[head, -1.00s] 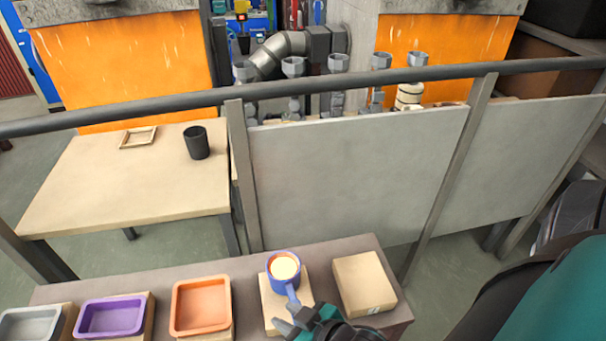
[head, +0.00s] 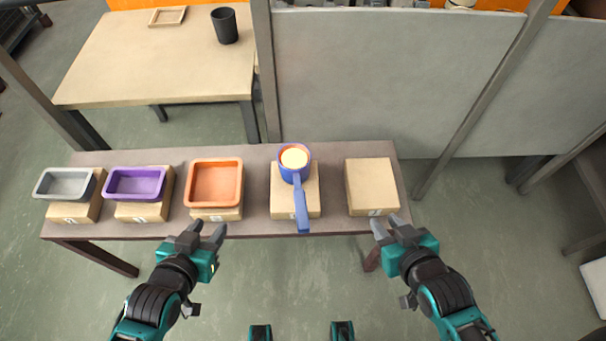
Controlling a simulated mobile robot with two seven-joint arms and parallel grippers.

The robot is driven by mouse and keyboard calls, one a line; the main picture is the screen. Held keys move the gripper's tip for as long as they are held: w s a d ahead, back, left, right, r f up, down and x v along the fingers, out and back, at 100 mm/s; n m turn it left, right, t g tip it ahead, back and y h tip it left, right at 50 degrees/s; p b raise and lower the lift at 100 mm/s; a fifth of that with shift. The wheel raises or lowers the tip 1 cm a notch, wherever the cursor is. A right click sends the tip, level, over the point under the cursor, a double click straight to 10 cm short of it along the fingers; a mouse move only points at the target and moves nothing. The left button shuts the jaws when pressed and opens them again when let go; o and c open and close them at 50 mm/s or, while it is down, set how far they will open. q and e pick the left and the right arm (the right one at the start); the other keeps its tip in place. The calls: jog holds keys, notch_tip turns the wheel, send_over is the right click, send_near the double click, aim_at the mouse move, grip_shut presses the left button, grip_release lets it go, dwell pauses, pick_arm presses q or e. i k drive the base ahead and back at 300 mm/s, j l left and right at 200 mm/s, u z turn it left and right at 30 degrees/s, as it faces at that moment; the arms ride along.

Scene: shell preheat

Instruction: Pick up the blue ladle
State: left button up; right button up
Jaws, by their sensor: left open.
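The blue ladle (head: 301,207) rests on a light box on the narrow table. Its round bowl holds something pale yellow with an orange rim around it. My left gripper (head: 207,229) is open and empty, in front of the table below the orange tray, left of the handle. My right gripper (head: 386,222) is at the front edge near the bare box, right of the handle. Its fingers are apart with nothing between them. Neither gripper touches the ladle.
A grey tray (head: 42,186), a purple tray (head: 110,187) and an orange tray (head: 191,187) sit on boxes to the left. A bare box (head: 371,184) stands at the right. A wooden table (head: 150,75) with a black cup (head: 225,26) and grey panels (head: 390,85) stand behind.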

aim_at(294, 158)
jog(key=u, duration=1.75)
jog(key=z, duration=1.65)
jog(key=j+z, duration=0.2)
jog(key=z, duration=0.2)
jog(key=i+j+z, duration=0.1)
jog(key=z, duration=0.3)
jog(key=j+z, duration=0.4)
jog(key=l, duration=0.1)
